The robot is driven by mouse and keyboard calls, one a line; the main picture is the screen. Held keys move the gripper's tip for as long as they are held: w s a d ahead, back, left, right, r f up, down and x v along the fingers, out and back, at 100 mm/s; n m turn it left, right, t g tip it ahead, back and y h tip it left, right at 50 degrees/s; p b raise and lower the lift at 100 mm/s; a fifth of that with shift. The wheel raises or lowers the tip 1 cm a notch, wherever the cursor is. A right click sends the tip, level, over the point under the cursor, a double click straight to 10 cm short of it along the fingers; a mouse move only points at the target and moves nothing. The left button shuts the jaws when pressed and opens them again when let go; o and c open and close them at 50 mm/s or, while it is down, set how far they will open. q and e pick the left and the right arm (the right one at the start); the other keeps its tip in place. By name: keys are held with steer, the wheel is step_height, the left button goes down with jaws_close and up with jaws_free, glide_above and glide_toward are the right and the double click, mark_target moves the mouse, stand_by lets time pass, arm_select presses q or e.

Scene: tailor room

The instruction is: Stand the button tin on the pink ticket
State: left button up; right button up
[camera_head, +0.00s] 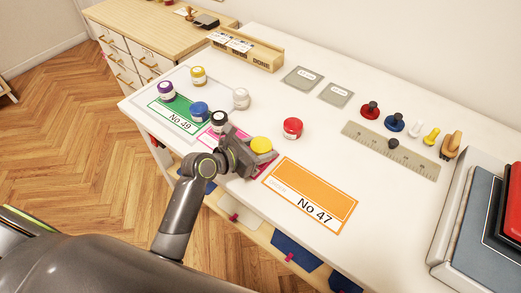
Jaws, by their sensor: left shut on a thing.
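My left gripper (265,161) comes in over the front of the table and is shut on a round tin with a yellow lid (262,145). The tin looks upright; the gripper hides its lower side, so I cannot tell whether it touches the table. The pink ticket (204,138) lies just left of the gripper, largely hidden by my wrist and gripper. A black-lidded tin (219,118) stands at the pink ticket's far end. I cannot tell from the lids which tin is called the button tin. My right gripper is not in view.
Green ticket No 49 (173,122) lies left, with purple (167,89) and blue (199,109) tins by it. Gold (198,74) and white (241,98) tins stand behind. A red tin (292,127) and orange ticket No 47 (300,190) are right, before a ruler (408,160).

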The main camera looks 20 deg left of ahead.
arm_select(q)
steer(key=shift+f, duration=0.4)
steer(key=o, duration=0.6)
steer(key=shift+f, duration=0.1)
steer(key=o, duration=0.4)
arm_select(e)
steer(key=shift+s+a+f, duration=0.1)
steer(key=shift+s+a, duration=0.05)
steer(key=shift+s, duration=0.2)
arm_select(q)
steer(key=v, duration=1.2)
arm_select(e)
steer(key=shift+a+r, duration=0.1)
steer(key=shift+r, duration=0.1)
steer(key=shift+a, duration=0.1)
